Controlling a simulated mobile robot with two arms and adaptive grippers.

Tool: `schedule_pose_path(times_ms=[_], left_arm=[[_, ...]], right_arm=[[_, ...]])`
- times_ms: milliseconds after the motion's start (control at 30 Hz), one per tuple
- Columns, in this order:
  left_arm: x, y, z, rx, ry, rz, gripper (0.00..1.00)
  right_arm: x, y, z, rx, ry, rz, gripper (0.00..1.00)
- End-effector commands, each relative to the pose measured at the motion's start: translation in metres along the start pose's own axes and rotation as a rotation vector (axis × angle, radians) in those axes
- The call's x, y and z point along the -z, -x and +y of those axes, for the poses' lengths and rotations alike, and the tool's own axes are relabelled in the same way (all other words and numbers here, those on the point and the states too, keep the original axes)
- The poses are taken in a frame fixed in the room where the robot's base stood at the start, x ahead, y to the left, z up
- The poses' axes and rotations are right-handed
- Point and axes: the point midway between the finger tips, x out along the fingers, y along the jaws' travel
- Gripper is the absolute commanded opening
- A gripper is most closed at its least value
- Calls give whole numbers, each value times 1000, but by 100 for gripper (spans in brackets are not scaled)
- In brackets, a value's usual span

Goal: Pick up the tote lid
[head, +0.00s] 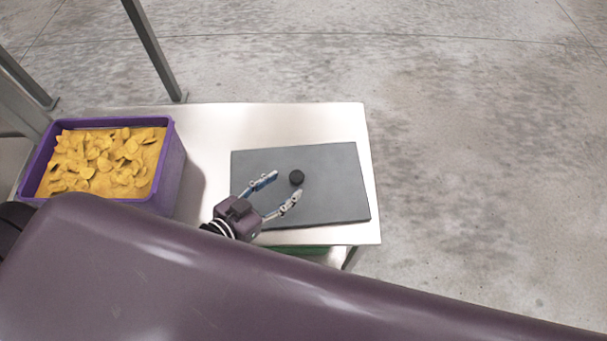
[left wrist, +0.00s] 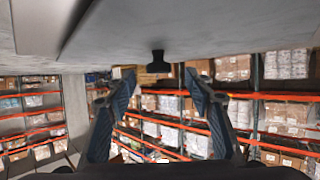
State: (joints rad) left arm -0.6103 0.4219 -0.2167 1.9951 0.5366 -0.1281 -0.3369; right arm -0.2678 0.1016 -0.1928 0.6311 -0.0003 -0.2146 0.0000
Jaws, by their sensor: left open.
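The tote lid (head: 335,180) is a flat dark grey slab lying on the white table, with a small round black knob (head: 297,177) near its middle. My left gripper (head: 288,183) is open and empty, low over the lid, with its fingertips just short of the knob. In the left wrist view, the lid's grey surface (left wrist: 220,25) spans the top. The knob (left wrist: 158,62) shows beyond and between the two spread fingers (left wrist: 160,76), apparently touching neither. My right gripper is not in view.
A purple tote (head: 174,172) full of yellow chips stands on the table (head: 218,120) left of the lid. Something green (head: 300,249) shows below the table's near edge. Grey posts (head: 150,45) rise behind at left. Shelves of boxes (left wrist: 280,95) fill the wrist view's background.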

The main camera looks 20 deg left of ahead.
Motion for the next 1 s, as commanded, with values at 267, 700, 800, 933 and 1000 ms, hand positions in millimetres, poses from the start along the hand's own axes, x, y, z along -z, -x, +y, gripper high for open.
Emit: schedule_pose_path(times_ms=[267,700,800,933,1000], left_arm=[[5,-26,1,0,2,3,48],[5,-65,2,-1,0,-1,48],[5,-65,2,-1,-1,-1,48],[5,-65,2,-1,-1,-1,41],[5,-65,2,-1,-1,-1,33]], right_arm=[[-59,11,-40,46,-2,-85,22],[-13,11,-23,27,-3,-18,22],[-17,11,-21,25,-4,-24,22],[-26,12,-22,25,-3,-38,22],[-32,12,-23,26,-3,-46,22]])
